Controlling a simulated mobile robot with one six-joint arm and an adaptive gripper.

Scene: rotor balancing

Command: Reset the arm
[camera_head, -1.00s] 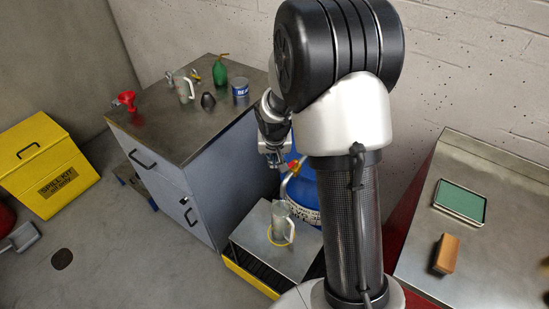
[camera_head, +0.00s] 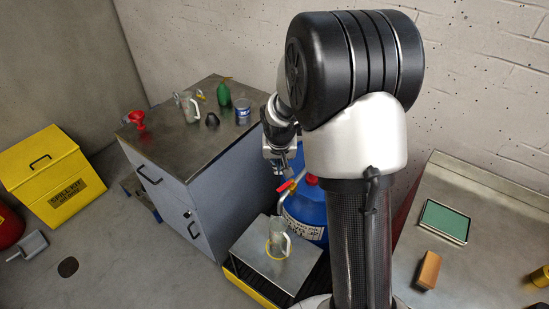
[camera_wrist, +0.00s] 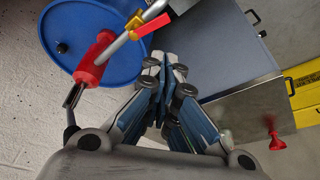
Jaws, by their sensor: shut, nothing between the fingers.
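My gripper (camera_head: 277,170) hangs below the wrist in the head view, in front of the blue drum and above the low metal stand. In the wrist view, my gripper (camera_wrist: 166,75) shows with its fingertips together and nothing between them. My arm and column fill the middle right of the head view and hide part of the space behind them.
A blue drum (camera_head: 308,205) with a tap stands behind a clear jug (camera_head: 279,240) on a low stand (camera_head: 250,250). A cabinet (camera_head: 165,185) holds several items, including a red funnel (camera_head: 137,119). A bench (camera_head: 480,265) carries a green tray (camera_head: 444,221) and brush (camera_head: 428,269).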

